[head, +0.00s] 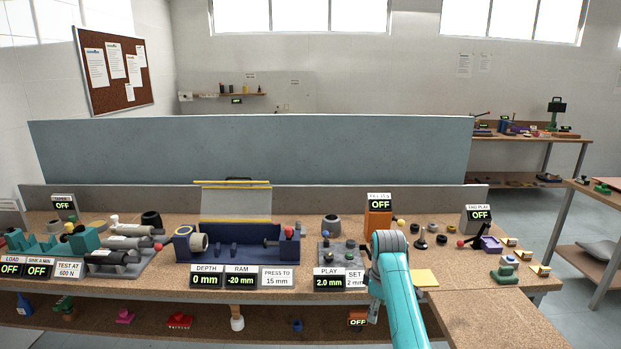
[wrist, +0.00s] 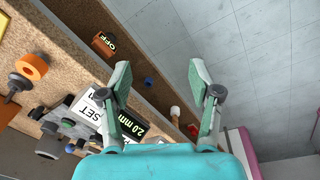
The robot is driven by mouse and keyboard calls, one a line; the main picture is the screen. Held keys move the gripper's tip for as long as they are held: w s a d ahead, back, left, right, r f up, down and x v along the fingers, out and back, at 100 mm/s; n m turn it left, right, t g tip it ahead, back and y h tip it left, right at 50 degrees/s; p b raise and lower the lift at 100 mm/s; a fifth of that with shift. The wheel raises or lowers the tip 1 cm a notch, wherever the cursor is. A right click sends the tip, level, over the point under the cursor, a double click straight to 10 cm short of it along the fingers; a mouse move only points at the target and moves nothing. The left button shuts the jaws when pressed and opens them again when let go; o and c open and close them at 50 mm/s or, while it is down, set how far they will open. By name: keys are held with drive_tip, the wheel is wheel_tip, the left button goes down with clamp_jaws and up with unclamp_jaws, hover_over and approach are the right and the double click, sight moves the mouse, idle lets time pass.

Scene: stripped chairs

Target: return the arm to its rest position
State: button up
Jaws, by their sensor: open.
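My teal arm (head: 400,300) rises at the lower right of the head view, in front of the bench. Its grey end overlaps the bench near the play display. In the wrist view my gripper (wrist: 162,92) is open, its two fingers wide apart. No object is between the fingertips. The gripper points past the bench's front edge, with the lower shelf and the tiled floor behind it.
The bench (head: 450,295) holds a blue press fixture (head: 240,258), a play display (head: 329,283) and an orange OFF unit (head: 378,222). The play display (wrist: 132,128) is close beside the gripper in the wrist view. A lower shelf (head: 270,325) holds small parts. Tiled floor (wrist: 260,60) is clear.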

drive_tip(key=s+f+m+t, duration=0.1)
drive_tip(key=s+f+t, duration=0.1)
drive_tip(key=s+f, duration=0.65)
drive_tip(key=s+f+m+t, duration=0.15)
drive_tip(key=s+f, duration=0.25)
drive_tip(key=f, duration=1)
drive_tip(key=s+f+m+t, duration=0.2)
drive_tip(key=s+f, duration=0.2)
drive_tip(key=s, duration=0.6)
drive_tip(key=s+f+m+t, duration=0.1)
drive_tip(key=s+f, duration=0.2)
drive_tip(key=s, duration=0.7)
drive_tip(key=s+r+m+t, duration=0.2)
drive_tip(key=s+r, duration=0.2)
drive_tip(key=s, duration=0.6)
drive_tip(key=s+r+m+t, duration=0.15)
drive_tip(key=s+r, duration=0.35)
drive_tip(key=s, duration=0.5)
drive_tip(key=s+r+m+t, duration=0.1)
drive_tip(key=s+r, duration=0.5)
drive_tip(key=r, duration=0.4)
drive_tip(key=s+r+m+t, duration=0.1)
drive_tip(key=s+r+t, duration=0.1)
drive_tip(key=s+r, duration=0.5)
wheel_tip(320, 180, up, 3)
drive_tip(key=shift+r+m+t, duration=0.1)
drive_tip(key=shift+m+t, duration=0.2)
